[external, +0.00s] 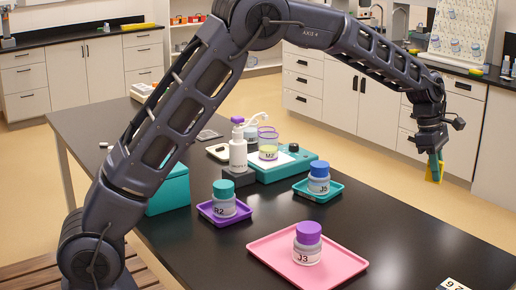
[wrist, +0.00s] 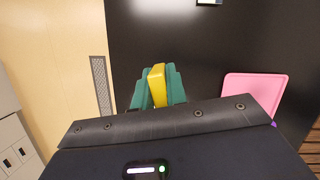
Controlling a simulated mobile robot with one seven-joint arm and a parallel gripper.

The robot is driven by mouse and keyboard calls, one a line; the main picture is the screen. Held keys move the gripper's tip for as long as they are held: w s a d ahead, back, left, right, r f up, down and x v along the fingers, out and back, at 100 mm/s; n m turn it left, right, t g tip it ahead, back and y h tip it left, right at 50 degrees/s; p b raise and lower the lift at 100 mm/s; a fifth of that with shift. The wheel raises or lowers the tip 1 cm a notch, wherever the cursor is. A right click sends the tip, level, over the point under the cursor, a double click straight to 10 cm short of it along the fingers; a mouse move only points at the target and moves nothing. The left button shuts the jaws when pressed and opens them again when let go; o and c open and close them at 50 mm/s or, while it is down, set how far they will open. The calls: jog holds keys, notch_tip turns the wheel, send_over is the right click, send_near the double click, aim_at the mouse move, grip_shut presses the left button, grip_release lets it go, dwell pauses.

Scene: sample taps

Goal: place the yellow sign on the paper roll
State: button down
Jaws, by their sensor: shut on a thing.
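My gripper (external: 436,166) is shut on the yellow sign (external: 440,171), held in the air at the right of the external view, near the far edge of the black table. In the wrist view the yellow sign (wrist: 157,85) stands between the teal fingers of my gripper (wrist: 158,95). Much of the sign is hidden by the fingers. I cannot make out a paper roll in either view.
The black table (external: 400,235) bears a pink tray (external: 263,243) with a purple-lidded jar, a purple tray (external: 207,212), a teal tray (external: 330,194), a teal hotplate (external: 290,170) and a white bottle (external: 238,155). Its right part is mostly clear. A numbered card (external: 452,284) lies in front.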

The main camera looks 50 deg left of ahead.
jog(key=w+a+r+n+t, duration=0.1)
jog(key=w+a+r+n, duration=0.15)
jog(key=a, duration=2.05)
jog(key=w+a+r+n+t, duration=0.1)
jog(key=w+a+n, duration=0.25)
jog(key=a, duration=1.85)
jog(key=s+a+r+n+y, duration=0.15)
jog(key=s+a, duration=0.35)
jog(key=a, duration=0.9)
jog(key=s+a+n, duration=0.2)
jog(key=s+a, duration=0.2)
jog(key=a, duration=1)
jog(key=s+a+r+n+y, duration=0.25)
jog(key=s+a+n, duration=0.35)
jog(key=s+a, duration=2.75)
jog(key=shift+t+h, duration=0.3)
jog(key=shift+h, duration=0.1)
jog(key=f, duration=1.3)
jog(key=a+f, duration=0.1)
jog(key=f, duration=0.5)
jog(key=shift+f, duration=0.15)
